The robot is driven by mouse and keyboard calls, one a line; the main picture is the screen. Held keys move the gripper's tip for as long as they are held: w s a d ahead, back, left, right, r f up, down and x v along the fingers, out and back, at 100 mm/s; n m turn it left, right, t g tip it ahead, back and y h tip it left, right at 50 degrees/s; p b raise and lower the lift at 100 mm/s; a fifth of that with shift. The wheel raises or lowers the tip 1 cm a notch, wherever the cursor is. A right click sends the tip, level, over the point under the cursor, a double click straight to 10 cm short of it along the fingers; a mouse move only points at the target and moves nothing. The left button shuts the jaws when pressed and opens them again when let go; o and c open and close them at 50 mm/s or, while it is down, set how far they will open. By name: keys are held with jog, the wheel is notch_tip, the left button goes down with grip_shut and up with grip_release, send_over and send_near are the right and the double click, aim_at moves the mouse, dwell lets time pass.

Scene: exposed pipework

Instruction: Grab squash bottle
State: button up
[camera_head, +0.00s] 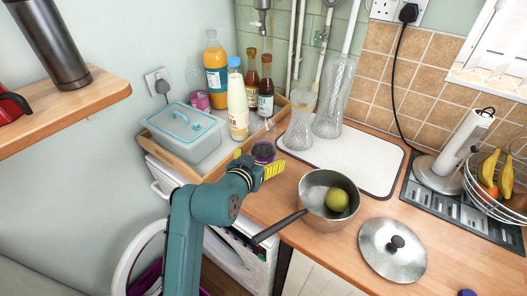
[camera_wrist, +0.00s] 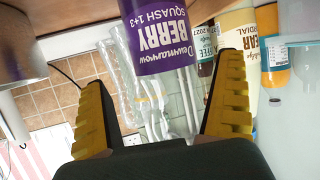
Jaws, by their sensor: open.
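The squash bottle (camera_wrist: 158,32) shows a purple label reading "Berry Squash 1+3" in the upper middle of the wrist view, where the scene appears upside down. Part of it is cut off by the top edge. In the head view its dark top (camera_head: 263,149) shows just beyond my gripper (camera_head: 257,163), at the front of the worktop. My gripper is open, with its yellow fingers (camera_wrist: 162,72) on either side of the bottle in the wrist view. Gaps show between the label and both fingers. I cannot tell how deep the bottle sits between them.
A wooden tray (camera_head: 176,150) behind holds a lidded grey box (camera_head: 187,140), a cream bottle (camera_head: 237,105), an orange bottle (camera_head: 215,72) and sauce bottles. A pan (camera_head: 318,205) with a green fruit stands close right. A white drying mat (camera_head: 350,160) holds glassware.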

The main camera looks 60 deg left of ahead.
aim_at(263, 153)
jog(key=b+x, duration=0.1)
jog(key=x, duration=0.4)
jog(key=shift+s+a+b, duration=0.15)
jog(key=shift+s+b, duration=0.05)
jog(key=shift+b, duration=0.15)
jog(key=c, duration=1.2)
jog(key=shift+r, duration=0.15)
